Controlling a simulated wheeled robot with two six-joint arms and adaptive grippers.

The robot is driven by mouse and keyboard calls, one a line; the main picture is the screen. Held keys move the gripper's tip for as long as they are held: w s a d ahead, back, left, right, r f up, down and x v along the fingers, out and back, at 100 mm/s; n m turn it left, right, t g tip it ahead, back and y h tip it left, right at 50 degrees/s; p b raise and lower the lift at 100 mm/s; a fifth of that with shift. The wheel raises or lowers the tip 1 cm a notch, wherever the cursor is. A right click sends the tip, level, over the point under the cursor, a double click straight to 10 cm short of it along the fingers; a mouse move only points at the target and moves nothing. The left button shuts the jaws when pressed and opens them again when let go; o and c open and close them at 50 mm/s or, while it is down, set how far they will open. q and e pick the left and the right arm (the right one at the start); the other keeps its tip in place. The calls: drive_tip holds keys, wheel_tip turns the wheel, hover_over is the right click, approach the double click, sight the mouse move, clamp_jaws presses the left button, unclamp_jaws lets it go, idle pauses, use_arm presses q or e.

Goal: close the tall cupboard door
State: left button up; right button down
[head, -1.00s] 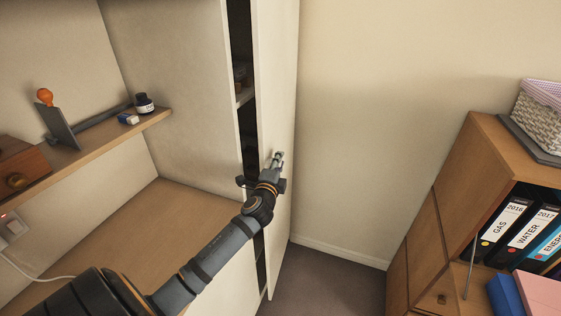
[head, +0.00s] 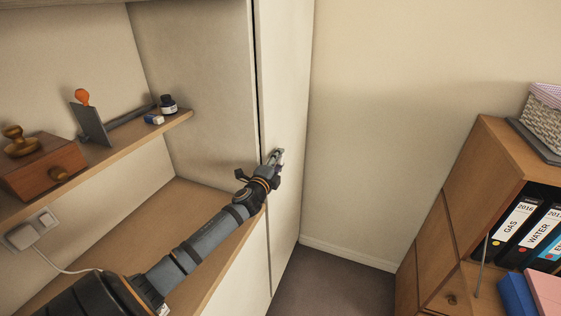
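The tall cupboard door (head: 285,75) is a plain cream panel in the middle of the head view. It stands almost flush with the cupboard's side, with only a thin dark line along its left edge; the inside is hidden. My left arm reaches in from the lower left, and my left gripper (head: 276,157) is at the door's face near that edge, seemingly touching it. The fingers are small and partly hidden, so I cannot tell whether they are open or shut, or whether they hold a handle. My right gripper is not in view.
Left of the door, a shelf (head: 120,152) carries a wooden box (head: 40,168), an ink bottle (head: 168,104) and other small items. A wooden cabinet (head: 468,190) with binders (head: 518,222) stands at the right. Bare floor (head: 330,285) lies between.

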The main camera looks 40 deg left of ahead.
use_arm(q)
drive_tip(key=shift+o, duration=0.2)
drive_tip(key=shift+a, duration=0.1)
drive_tip(key=shift+r, duration=0.1)
drive_tip(key=shift+d, duration=0.2)
drive_tip(key=shift+s+d, duration=0.1)
drive_tip(key=shift+s, duration=0.2)
drive_tip(key=v, duration=1.1)
drive_tip(key=shift+s, duration=0.2)
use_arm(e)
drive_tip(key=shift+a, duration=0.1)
